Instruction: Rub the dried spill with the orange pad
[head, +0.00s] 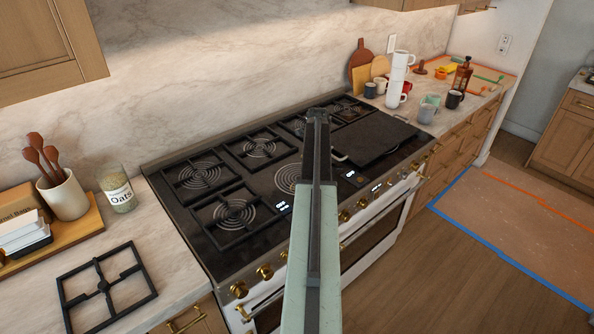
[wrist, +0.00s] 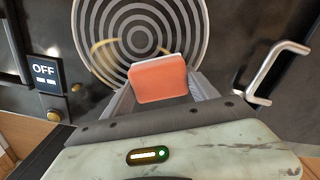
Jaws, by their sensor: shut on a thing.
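The orange pad (wrist: 158,72) is a rounded block held between the two grey fingers of my gripper (wrist: 160,86), which is shut on it. In the wrist view the pad overlaps the lower part of a ringed burner (wrist: 139,38). A yellowish-brown curved stain, which looks like the dried spill (wrist: 96,60), lies on the burner's left side, left of and above the pad. I cannot tell whether the pad touches the surface. In the head view my arm hides the gripper and pad; the central burner (head: 287,178) shows beside the arm, and no stain is discernible there.
The burner has no grate; a removed grate (head: 104,287) lies on the left counter. A dark griddle (head: 374,138) sits right of it, its metal handle (wrist: 268,76) close to my gripper. Oats jar (head: 119,190), utensil crock (head: 66,197) and several mugs stand on the counters.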

